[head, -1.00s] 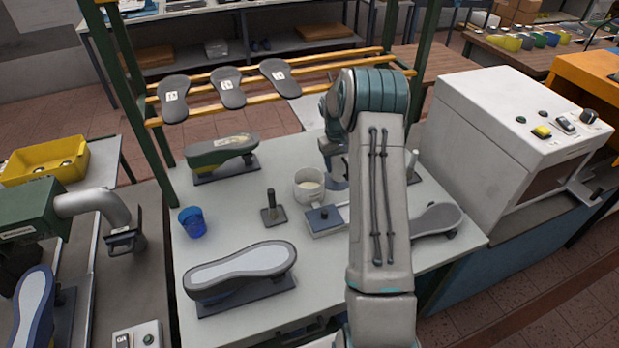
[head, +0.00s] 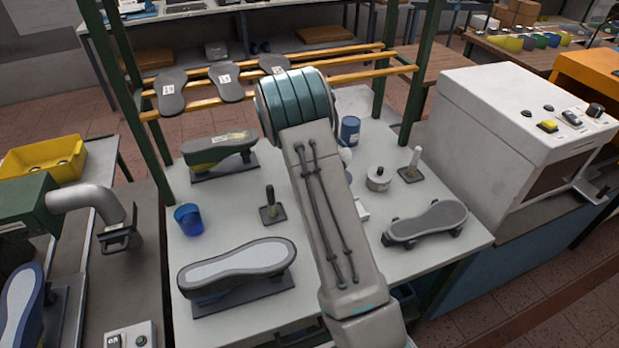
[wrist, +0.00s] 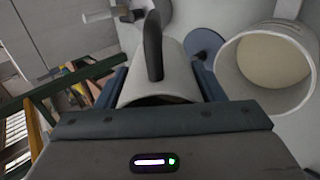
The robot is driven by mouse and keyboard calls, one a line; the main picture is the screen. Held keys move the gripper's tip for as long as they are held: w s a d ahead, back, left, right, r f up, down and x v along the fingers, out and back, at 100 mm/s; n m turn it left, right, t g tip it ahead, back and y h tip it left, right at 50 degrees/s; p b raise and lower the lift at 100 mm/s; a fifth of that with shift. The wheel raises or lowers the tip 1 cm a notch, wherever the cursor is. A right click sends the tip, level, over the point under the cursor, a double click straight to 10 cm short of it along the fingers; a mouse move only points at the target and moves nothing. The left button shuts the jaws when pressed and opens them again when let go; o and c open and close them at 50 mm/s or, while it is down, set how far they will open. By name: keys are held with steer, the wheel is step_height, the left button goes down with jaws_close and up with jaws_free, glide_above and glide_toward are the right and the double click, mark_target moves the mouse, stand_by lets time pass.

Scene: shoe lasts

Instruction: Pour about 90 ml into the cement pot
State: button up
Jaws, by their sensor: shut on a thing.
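My gripper (wrist: 160,88) is shut on a pale, rounded vessel (wrist: 170,72) with a dark curved handle, seen between the two blue-grey fingers in the wrist view. Its contents and exact tilt cannot be told, and no stream shows. The cement pot (wrist: 246,101), a wide white round pot with cream-coloured contents, stands just right of the gripper, apart from the held vessel in that view.
On the table (head: 232,236) stand a blue cup (head: 189,219), a dark upright-handled tool (head: 270,207), a blue can (head: 349,131), a lidded grey pot (head: 378,179) and shoe forms (head: 240,268). A rack (head: 345,72) with hanging soles is behind; a white machine (head: 505,130) stands right.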

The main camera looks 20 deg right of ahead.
steer(key=shift+f+h+b, duration=0.35)
steer(key=shift+h+b, duration=0.05)
steer(key=shift+f+h+b, duration=0.25)
steer(key=shift+h+b, duration=0.2)
steer(key=shift+h, duration=0.65)
steer(key=shift+h, duration=0.4)
steer(key=shift+a+f+h+b, duration=0.15)
steer(key=shift+f+h+b, duration=0.35)
steer(key=shift+h, duration=0.3)
steer(key=shift+a+r+h+b, duration=0.25)
steer(key=shift+r+h+b, duration=0.4)
steer(key=shift+b, duration=0.75)
steer(key=shift+a+r+h+b, duration=0.1)
steer(key=shift+r+h+b, duration=0.4)
steer(key=shift+r+h, duration=0.05)
